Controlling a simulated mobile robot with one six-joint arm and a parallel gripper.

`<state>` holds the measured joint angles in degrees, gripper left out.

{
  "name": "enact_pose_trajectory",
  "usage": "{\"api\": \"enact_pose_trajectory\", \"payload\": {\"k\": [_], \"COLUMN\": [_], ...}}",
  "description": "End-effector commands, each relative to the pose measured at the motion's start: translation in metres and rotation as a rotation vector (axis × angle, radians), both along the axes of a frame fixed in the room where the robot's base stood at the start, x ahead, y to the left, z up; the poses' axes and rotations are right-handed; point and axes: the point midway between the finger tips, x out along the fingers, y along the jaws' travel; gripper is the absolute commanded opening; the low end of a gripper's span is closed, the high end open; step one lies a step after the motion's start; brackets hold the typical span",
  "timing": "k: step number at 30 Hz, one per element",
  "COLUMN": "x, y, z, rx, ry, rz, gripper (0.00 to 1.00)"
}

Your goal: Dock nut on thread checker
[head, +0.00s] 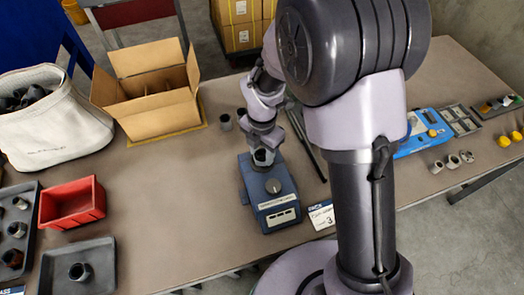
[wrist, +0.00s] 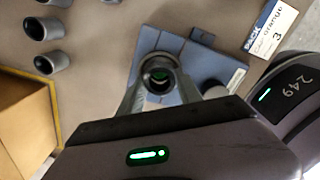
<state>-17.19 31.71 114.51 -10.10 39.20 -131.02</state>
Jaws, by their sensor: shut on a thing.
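The thread checker is a blue box-shaped device (head: 262,205) with a grey knob and a white front label, in the middle of the table. It also shows in the wrist view (wrist: 205,66), under and beyond my fingers. My gripper (head: 263,153) points down over the back part of the checker. It is shut on a grey ring-like nut (wrist: 159,74), whose hole faces the wrist camera. The nut (head: 263,158) is right over the checker's top. I cannot tell whether it touches it. The checker's thread is hidden by the nut and fingers.
A grey fitting (head: 225,122) stands near an open cardboard box (head: 150,108). A card marked 3 (head: 321,214) lies right of the checker. A red bin (head: 72,203) and grey trays are at left. The table left of the checker is clear.

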Motion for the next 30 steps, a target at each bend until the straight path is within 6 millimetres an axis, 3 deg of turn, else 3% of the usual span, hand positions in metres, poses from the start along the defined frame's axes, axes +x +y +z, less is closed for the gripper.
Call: {"api": "enact_pose_trajectory", "payload": {"k": [30], "x": [0.0001], "y": [0.0001], "z": [-0.0079], "rx": [0.0], "ry": [0.0], "rz": [0.0], "gripper": [0.0]}}
